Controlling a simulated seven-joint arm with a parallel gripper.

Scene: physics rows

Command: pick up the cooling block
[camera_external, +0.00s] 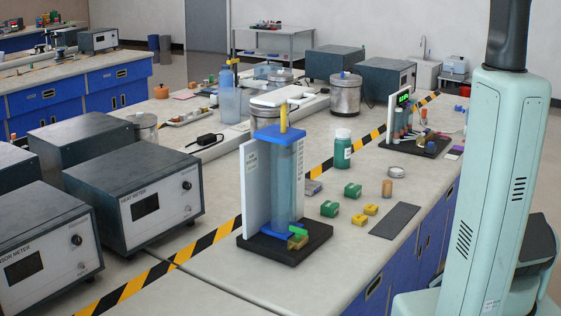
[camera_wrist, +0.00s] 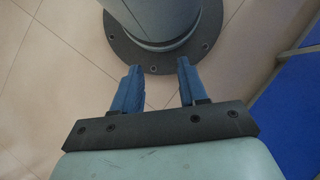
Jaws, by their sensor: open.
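No thing in view is clearly marked as the cooling block. A small grey block (camera_external: 313,187) lies on the bench just right of the clear blue cylinder stand, and I cannot tell whether it is the cooling block. In the wrist view my gripper (camera_wrist: 159,66) is open, with two blue fingers apart and nothing between them. It points down at the tiled floor and my own round base, away from the bench top. My gripper is outside the external view, where only my pale green arm shows at the right.
The blue cylinder stand (camera_external: 284,250) rises tall near the front. Heavy meter boxes (camera_external: 133,190) stand at left. Striped tape (camera_external: 205,243) crosses the bench.

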